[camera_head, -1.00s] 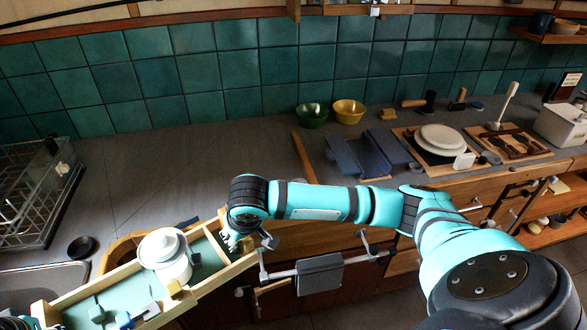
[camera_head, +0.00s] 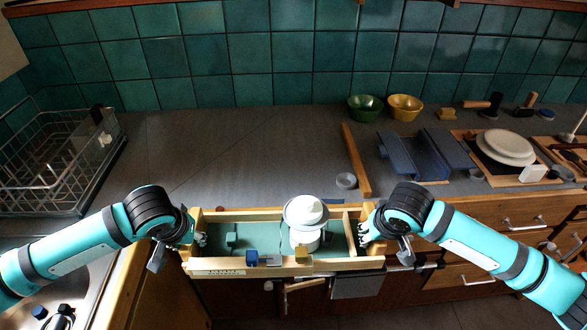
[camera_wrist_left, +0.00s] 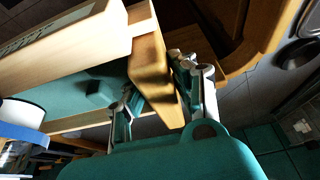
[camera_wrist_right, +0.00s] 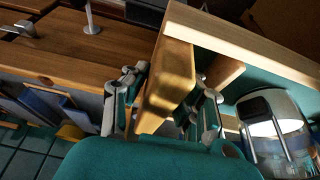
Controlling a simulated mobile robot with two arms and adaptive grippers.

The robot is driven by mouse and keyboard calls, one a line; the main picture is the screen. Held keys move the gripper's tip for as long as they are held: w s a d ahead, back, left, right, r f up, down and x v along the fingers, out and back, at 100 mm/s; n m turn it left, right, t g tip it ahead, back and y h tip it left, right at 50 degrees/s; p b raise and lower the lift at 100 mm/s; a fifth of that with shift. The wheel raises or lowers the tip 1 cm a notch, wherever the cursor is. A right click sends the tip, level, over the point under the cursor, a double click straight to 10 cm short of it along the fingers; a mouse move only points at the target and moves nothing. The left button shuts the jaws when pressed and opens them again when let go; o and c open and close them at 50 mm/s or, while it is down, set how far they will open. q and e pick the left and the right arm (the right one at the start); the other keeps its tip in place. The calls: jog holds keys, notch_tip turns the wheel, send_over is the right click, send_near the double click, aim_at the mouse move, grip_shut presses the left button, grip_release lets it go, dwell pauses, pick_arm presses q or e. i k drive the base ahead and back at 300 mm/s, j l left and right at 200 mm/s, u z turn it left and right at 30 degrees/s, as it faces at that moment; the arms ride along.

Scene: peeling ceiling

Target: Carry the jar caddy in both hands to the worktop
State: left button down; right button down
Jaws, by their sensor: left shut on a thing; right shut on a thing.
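The jar caddy (camera_head: 225,265) is a pale wooden tray with a green floor, level in front of the worktop's edge in the head view. A white lidded jar (camera_head: 305,235) stands upright in it, right of its middle. My left gripper (camera_head: 197,238) is shut on the caddy's left end wall, which shows between the fingers in the left wrist view (camera_wrist_left: 155,80). My right gripper (camera_head: 364,232) is shut on the right end wall, seen in the right wrist view (camera_wrist_right: 168,85). The grey worktop (camera_head: 240,150) lies beyond the caddy.
A wire dish rack (camera_head: 60,160) stands at the left. A wooden strip (camera_head: 356,160), a small grey ring (camera_head: 346,181) and a blue stand (camera_head: 425,155) are at the right. Green (camera_head: 365,107) and yellow (camera_head: 405,106) bowls stand at the back. The worktop's middle is clear.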

aim_at(281, 175)
jog(key=i, duration=0.95)
